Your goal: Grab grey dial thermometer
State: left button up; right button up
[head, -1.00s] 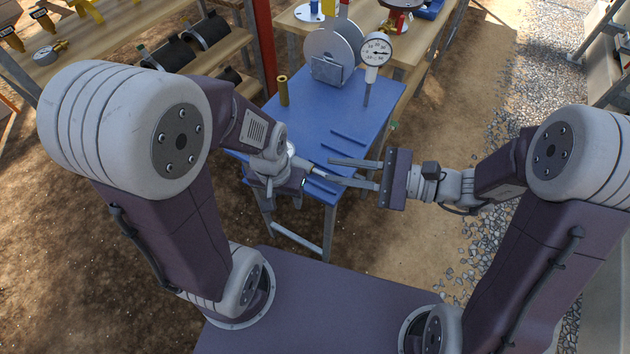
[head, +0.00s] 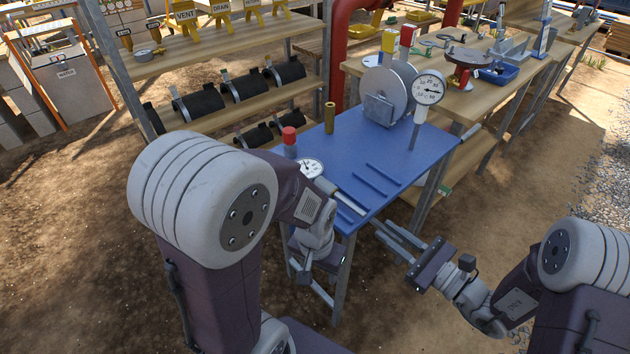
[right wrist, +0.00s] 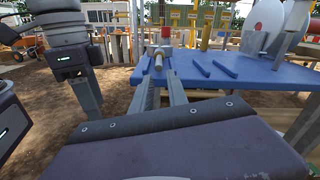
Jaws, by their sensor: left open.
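A dial thermometer with a round white face and pale grey stem (head: 428,90) stands upright at the back right of the blue table (head: 350,145). A second white-faced dial (head: 310,168) is at the table's left edge, partly behind my left arm; a silver rod (head: 346,201) lies near it. I cannot tell whether they join. My left gripper (head: 312,284) is open and empty, pointing down beside the table's front left. My right gripper (head: 382,229) is open and empty in front of the table, its fingers apart. In the right wrist view, a silver cylinder (right wrist: 158,62) shows beyond the fingers.
A brass cylinder (head: 330,117), a grey disc on a stand (head: 386,92) and dark strips (head: 382,174) are on the blue table. A red-capped piece (head: 290,137) is at its left. A wooden bench (head: 480,100) stands behind; ground in front is clear.

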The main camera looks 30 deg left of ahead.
aim_at(365, 216)
jog(key=x, duration=0.7)
jog(key=shift+s+a+b, duration=0.1)
jog(key=shift+a+b, duration=0.05)
jog(key=shift+b, duration=0.15)
grip_shut()
